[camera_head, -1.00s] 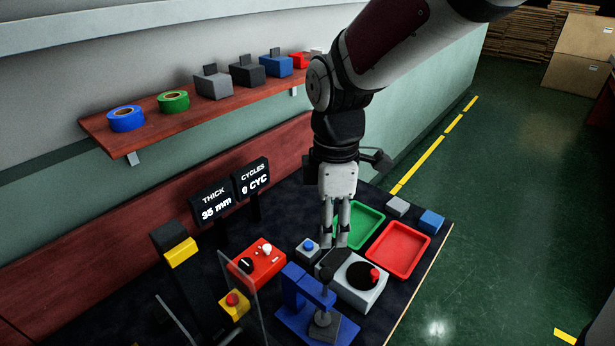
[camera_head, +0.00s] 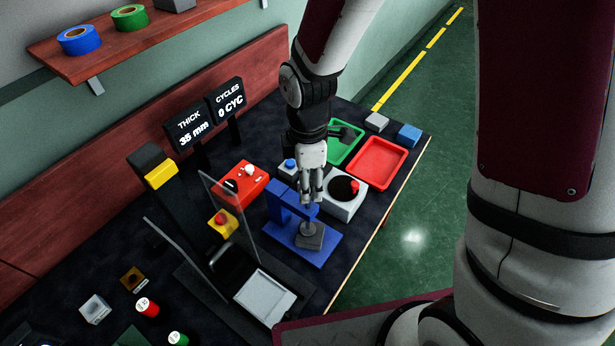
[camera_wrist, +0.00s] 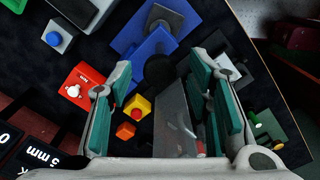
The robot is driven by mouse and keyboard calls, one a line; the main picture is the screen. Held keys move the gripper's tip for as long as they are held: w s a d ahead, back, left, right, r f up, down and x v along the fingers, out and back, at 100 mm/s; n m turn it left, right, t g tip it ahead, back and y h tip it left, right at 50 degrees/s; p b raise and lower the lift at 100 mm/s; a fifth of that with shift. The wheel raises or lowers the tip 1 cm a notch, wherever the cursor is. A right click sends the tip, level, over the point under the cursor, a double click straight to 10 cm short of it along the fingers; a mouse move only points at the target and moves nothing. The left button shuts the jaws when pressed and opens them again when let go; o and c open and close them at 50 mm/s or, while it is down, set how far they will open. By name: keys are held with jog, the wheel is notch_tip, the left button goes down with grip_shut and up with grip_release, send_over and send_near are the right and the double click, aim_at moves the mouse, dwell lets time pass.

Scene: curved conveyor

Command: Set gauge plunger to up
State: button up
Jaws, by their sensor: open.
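The gauge is a blue stand (camera_head: 284,218) with an arm over its base. Its dark plunger (camera_head: 307,228) stands upright below the arm, with its foot on or close above a grey block (camera_head: 318,240); I cannot tell if they touch. My gripper (camera_head: 312,199) points down at the gauge's top, fingers apart and nothing between them. In the wrist view, the blue stand (camera_wrist: 137,42) lies beyond the open fingers (camera_wrist: 165,92), and a round black cap (camera_wrist: 158,70) shows between the fingertips. Contact between fingers and plunger is not visible.
A clear upright panel (camera_head: 232,215) stands left of the gauge. A red control box (camera_head: 247,184), a yellow button box (camera_head: 222,222) and a grey dial box (camera_head: 345,205) are close around. Green and red trays (camera_head: 376,162) lie behind. The thickness display (camera_head: 188,129) reads 35 mm.

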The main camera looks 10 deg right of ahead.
jog(key=shift+f, duration=0.1)
grip_shut()
jog(key=shift+r+p, duration=1.05)
jog(key=shift+r, duration=1.1)
jog(key=shift+f, duration=0.1)
grip_release()
notch_tip(320, 180, up, 12)
